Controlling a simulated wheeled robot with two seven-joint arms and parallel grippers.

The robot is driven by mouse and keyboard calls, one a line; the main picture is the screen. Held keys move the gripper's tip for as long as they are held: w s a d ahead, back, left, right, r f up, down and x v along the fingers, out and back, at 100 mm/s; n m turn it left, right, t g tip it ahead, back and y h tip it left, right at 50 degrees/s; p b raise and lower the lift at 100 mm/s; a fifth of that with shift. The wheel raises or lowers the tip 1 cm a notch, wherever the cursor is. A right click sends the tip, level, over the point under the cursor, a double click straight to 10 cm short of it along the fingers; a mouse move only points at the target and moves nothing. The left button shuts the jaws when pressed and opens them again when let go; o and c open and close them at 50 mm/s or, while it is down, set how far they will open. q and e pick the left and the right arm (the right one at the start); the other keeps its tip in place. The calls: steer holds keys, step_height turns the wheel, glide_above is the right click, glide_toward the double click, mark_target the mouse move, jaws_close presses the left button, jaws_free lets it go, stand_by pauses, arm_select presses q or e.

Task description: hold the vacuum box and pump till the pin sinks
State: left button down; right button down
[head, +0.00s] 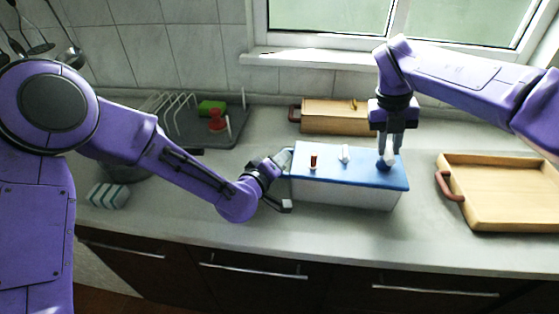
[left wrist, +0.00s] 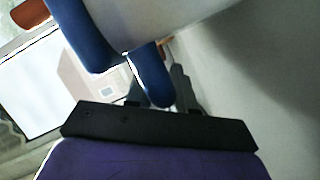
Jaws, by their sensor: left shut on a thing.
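The vacuum box (head: 345,190) is a white box with a blue lid, standing on the counter. A reddish-brown pin (head: 314,161) stands up from the lid's left part, and a small white fitting (head: 346,153) sits near the middle. A blue and white pump knob (head: 387,163) is at the lid's right end. My left gripper (head: 284,172) is shut on the box's left end; the left wrist view shows a blue tab (left wrist: 150,75) between its fingers. My right gripper (head: 390,150) points down right at the pump knob and partly hides it; its finger gap is unclear.
A wooden tray (head: 500,215) with a brown handle lies to the right. A wooden box (head: 335,116) stands behind the vacuum box. A dish rack (head: 190,125) with green and red items is at the back left, and a striped sponge (head: 109,195) lies at the left. The counter's front strip is clear.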

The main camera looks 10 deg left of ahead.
steer(key=shift+r, duration=2.35)
steer(key=shift+f, duration=2.45)
steer(key=shift+r, duration=2.4)
steer(key=shift+f, duration=0.15)
